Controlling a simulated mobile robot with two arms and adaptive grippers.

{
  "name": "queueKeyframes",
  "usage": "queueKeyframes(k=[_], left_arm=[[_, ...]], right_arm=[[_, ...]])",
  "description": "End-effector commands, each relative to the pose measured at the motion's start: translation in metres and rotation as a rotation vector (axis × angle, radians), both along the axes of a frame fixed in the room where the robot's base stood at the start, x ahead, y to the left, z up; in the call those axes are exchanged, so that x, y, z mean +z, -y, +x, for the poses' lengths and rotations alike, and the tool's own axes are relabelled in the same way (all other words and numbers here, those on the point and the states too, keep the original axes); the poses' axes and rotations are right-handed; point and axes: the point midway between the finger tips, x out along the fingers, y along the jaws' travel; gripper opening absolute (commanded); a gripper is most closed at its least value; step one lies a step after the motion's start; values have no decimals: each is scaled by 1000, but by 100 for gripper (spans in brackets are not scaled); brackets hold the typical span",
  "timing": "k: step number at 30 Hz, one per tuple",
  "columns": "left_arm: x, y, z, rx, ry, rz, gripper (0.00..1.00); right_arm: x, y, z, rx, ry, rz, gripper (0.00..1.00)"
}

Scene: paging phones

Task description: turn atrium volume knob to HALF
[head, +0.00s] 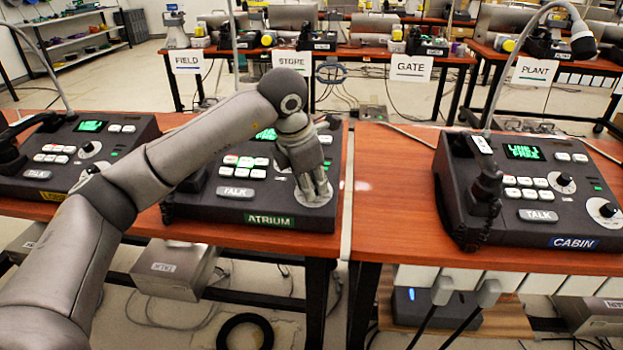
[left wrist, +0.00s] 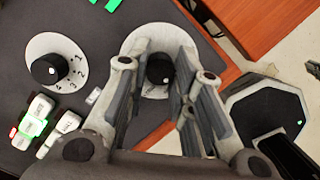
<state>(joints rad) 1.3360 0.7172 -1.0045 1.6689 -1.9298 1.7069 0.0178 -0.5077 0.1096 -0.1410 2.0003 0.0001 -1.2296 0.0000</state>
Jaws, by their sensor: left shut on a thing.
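The ATRIUM paging phone (head: 205,207) stands on the wooden table, with a green ATRIUM label (head: 268,220) on its front edge. My left gripper (head: 318,198) reaches down onto the pale round volume dial at its right front corner. In the left wrist view, the black volume knob (left wrist: 159,69) sits between the fingers of my left gripper, which is shut on it. My right gripper is not in view.
A numbered selector knob (left wrist: 46,70) sits on its own pale dial beside the volume knob. White buttons (left wrist: 37,115) are close by. The CABIN phone (head: 535,190) stands to the right across a gap between tables. Another phone (head: 75,150) stands at the left.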

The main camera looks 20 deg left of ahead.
Motion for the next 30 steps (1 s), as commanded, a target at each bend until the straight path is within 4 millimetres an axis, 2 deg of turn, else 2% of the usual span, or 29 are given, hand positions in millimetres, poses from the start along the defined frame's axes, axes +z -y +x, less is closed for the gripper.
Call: queueKeyframes(k=[10, 23, 24, 29, 30], left_arm=[[2, 0, 1, -108, -2, 27, 0], [2, 0, 1, -119, -3, 29, 0], [2, 0, 1, -118, -3, 29, 24], [1, 0, 1, -118, -4, 30, 44], [1, 0, 1, -119, -4, 29, 45]], right_arm=[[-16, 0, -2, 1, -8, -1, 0], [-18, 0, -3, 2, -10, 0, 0], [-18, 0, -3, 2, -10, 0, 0], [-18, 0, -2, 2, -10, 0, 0], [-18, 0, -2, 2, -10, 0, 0]])
